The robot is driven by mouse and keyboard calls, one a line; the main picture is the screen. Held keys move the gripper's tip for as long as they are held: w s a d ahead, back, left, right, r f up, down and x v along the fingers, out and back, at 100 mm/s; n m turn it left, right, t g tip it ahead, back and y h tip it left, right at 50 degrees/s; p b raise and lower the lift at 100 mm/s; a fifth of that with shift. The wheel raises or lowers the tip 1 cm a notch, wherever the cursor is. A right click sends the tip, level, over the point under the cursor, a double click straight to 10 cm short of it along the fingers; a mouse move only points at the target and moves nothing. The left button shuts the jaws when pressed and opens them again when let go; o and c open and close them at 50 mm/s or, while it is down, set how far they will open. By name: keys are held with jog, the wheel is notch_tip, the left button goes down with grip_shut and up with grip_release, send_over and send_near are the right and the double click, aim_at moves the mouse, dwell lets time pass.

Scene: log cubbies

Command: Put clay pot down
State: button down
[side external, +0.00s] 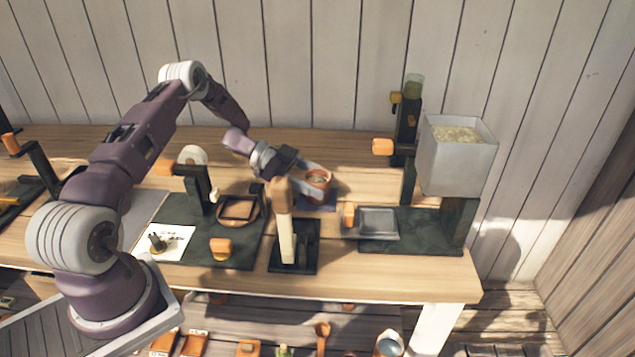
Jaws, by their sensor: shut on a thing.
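The clay pot (319,180) is a small terracotta pot with something pale inside its mouth. Part of the pot's left side is hidden by the gripper and the post.
To the right are a grey hopper (455,165) of pale grains and a metal tray (378,222). A dark board with a round wooden piece (238,212) lies left. Bare wood shows behind the pot.

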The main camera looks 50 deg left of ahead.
jog(key=shift+c, duration=2.1)
grip_release()
